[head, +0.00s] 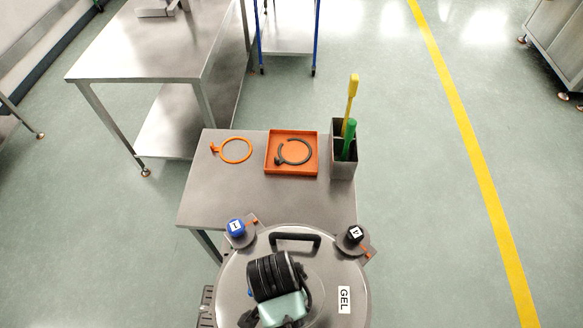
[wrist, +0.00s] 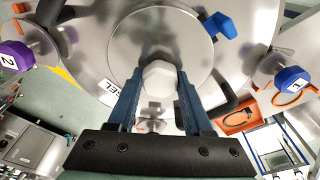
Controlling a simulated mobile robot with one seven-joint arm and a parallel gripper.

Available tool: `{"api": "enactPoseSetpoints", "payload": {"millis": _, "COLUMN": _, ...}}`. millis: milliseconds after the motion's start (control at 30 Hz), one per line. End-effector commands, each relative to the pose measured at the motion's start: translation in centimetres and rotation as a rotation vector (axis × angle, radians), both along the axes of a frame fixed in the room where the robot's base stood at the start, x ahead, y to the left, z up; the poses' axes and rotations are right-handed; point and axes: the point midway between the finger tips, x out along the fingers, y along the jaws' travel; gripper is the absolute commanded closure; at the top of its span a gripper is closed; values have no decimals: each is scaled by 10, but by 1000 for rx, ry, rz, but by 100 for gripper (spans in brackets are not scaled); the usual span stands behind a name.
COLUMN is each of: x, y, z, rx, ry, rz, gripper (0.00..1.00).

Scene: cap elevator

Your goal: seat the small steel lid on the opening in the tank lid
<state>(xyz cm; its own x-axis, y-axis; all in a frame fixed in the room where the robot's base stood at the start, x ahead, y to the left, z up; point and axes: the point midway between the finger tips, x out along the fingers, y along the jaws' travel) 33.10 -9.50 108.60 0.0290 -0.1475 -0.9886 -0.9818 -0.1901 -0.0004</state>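The small steel lid (wrist: 135,35) shows in the wrist view as a round flat disc with a pale faceted knob (wrist: 160,77). My gripper (wrist: 160,78) has its two blue fingers on either side of the knob, shut on it. The tank lid (wrist: 85,45) spreads around and behind the disc. The opening is hidden, and I cannot tell whether the disc touches the tank lid.
A blue piece (wrist: 218,25) sits beside the disc. The steel table (head: 270,195) bears an orange ring (head: 235,150), an orange tray (head: 291,171) and a brush holder (head: 342,170).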

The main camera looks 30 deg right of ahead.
Motion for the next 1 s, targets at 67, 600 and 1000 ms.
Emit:
{"api": "enactPoseSetpoints", "payload": {"millis": 67, "x": 0, "y": 0, "z": 0, "rx": 0, "ry": -1, "rz": 0, "gripper": 35}}
{"api": "enactPoseSetpoints", "payload": {"millis": 600, "x": 0, "y": 1, "z": 8, "rx": 1, "ry": 1, "rz": 0, "gripper": 15}}
{"api": "enactPoseSetpoints", "payload": {"millis": 1000, "x": -1, "y": 4, "z": 29, "rx": 0, "ry": 0, "rz": 1, "gripper": 15}}
